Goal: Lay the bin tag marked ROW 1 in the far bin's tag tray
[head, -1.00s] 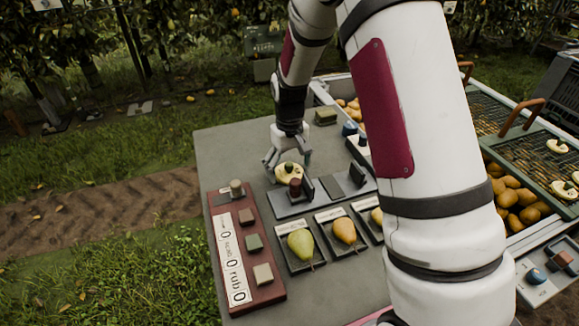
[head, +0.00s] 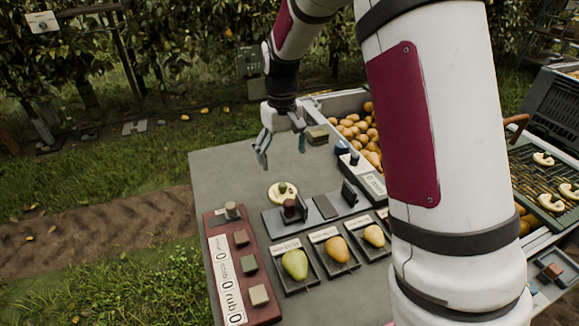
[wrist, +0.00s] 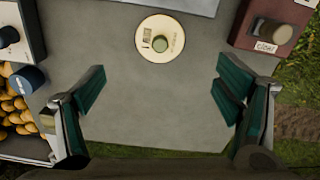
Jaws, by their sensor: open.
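A round cream bin tag (head: 283,193) with a green knob lies flat on the grey table, just behind the dark rack. It also shows in the wrist view (wrist: 160,38), with small dark print that I cannot read. My gripper (head: 282,152) is open and empty above the table, on the far side of the tag and apart from it. In the wrist view its two green fingers (wrist: 160,88) are wide apart, with bare table between them. The far bin (head: 345,98) holds many pears. I cannot make out its tag tray for certain.
A dark rack (head: 327,207) with upright plates stands near the tag. A red counter panel (head: 240,268) is at the left, and several pears on dark trays (head: 340,252) are in front. More cream tags (head: 552,202) lie on a mesh-topped bin at the right. The table's far left is clear.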

